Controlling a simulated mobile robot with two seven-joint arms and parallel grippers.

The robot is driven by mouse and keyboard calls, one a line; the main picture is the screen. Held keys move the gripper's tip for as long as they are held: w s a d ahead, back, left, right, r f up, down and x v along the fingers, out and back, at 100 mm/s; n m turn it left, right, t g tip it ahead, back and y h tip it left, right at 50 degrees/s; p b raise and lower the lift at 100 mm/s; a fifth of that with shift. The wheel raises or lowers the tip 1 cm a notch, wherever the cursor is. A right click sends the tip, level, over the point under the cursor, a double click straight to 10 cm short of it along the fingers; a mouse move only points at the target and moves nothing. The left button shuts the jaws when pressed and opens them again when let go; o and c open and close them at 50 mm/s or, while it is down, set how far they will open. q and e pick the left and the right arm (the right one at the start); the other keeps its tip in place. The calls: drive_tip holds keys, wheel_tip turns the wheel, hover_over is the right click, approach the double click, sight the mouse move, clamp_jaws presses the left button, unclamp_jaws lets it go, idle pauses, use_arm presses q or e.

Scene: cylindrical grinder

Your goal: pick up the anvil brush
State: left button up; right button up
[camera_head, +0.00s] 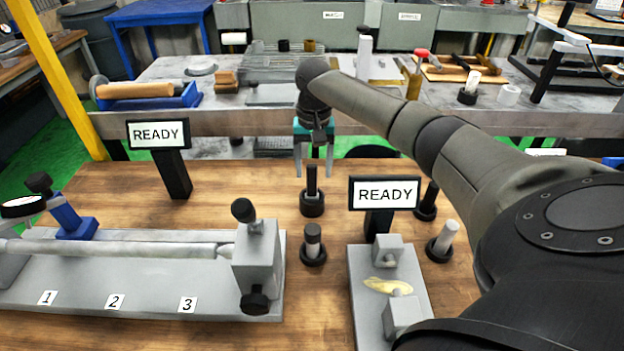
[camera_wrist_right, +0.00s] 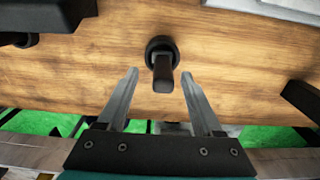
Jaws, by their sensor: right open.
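A slim black upright piece, which may be the anvil brush (camera_head: 312,180), stands in a round black holder (camera_head: 312,205) on the wooden table. In the right wrist view the black piece (camera_wrist_right: 162,72) rises between and just beyond my fingertips. My right gripper (camera_head: 314,173) is open and empty, pointing down above and behind this piece; its two fingers also show in the right wrist view (camera_wrist_right: 160,80). No contact with the piece shows. My left gripper is not in view.
A grey fixture with a long shaft (camera_head: 130,248) lies at left, and a small grey fixture (camera_head: 372,295) at front right. Two READY signs (camera_head: 158,134) (camera_head: 384,193) stand upright. A cluttered grey bench (camera_head: 240,120) is behind. Bare table lies left of the holder.

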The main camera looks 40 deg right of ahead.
sight(312, 195)
wheel_tip(312, 195, down, 4)
drive_tip(key=shift+w+f+b, duration=0.15)
drive_tip(key=shift+f+b, duration=0.1)
drive_tip(key=shift+b, duration=0.25)
clamp_jaws()
idle(0.3)
